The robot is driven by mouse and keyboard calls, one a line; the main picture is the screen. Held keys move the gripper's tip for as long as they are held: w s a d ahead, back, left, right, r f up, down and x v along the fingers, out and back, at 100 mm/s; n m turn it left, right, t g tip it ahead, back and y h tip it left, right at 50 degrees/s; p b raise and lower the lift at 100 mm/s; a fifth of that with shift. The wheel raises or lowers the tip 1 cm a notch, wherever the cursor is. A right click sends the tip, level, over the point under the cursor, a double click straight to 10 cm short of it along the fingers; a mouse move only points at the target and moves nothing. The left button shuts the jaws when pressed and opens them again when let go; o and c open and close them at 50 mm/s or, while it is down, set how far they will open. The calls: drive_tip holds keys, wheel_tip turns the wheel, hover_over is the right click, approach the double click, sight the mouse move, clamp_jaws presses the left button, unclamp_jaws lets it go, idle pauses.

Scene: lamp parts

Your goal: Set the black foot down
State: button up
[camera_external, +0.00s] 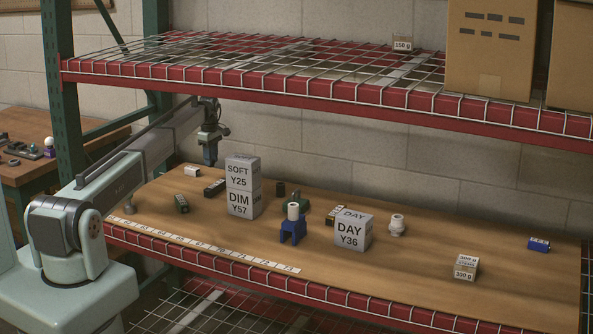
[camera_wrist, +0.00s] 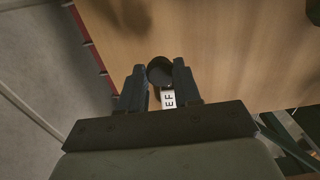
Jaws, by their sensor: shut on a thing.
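In the wrist view a dark round piece, which looks like the black foot (camera_wrist: 160,72), sits between the two fingers of my gripper (camera_wrist: 160,80). The fingers are shut on it. A small white label reading "EF" (camera_wrist: 168,98) shows just below it, between the fingers; I cannot tell what it is fixed to. In the external view my gripper (camera_external: 210,160) points down above the back left of the wooden board (camera_external: 330,270). The held piece is too dark and small there to make out.
Stacked grey cubes (camera_external: 243,190) stand just right of my gripper. A blue stand (camera_external: 292,232) holds a white cylinder (camera_external: 293,211).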

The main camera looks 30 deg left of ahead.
drive_tip(key=shift+f, duration=2.5)
drive_tip(key=o, duration=1)
drive_tip(key=shift+f, duration=0.1)
wheel_tip(320, 180, up, 12)
drive_tip(key=shift+r, duration=0.15)
